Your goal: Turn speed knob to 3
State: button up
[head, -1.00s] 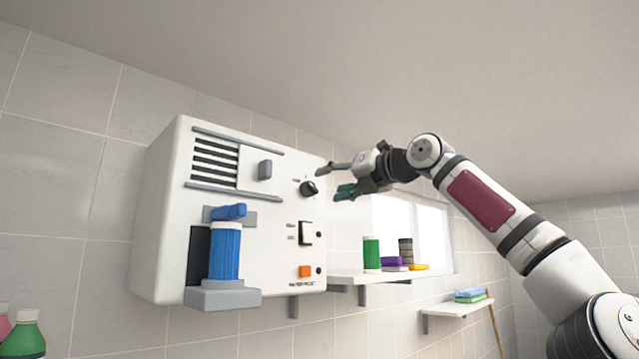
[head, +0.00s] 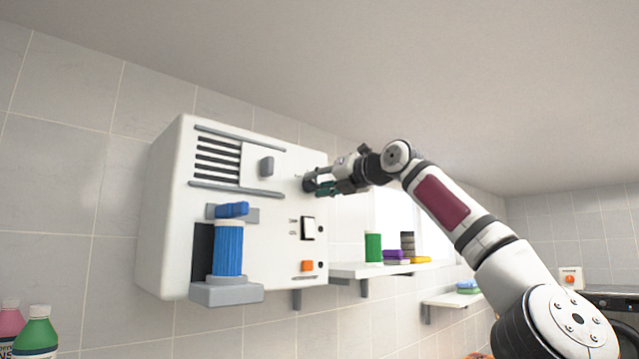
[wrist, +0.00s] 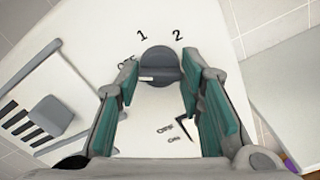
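The white wall unit (head: 270,225) carries a round dark speed knob (head: 308,184) at its upper right. In the wrist view the knob (wrist: 160,66) is grey, with a white mark on its left side near the OFF label. The labels 1 and 2 show above it; a 3 is not visible. My gripper (head: 318,184) is at the knob in the head view. In the wrist view my gripper (wrist: 161,75) is open, its green-padded fingers on either side of the knob. I cannot tell whether they touch it.
A rocker switch (head: 307,228) and an orange button (head: 307,266) sit below the knob. A grey lever (head: 267,166) and a blue cylinder (head: 228,248) are to the left. A shelf (head: 350,270) with several items stands right of the unit.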

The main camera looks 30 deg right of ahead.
jog(key=c, duration=0.4)
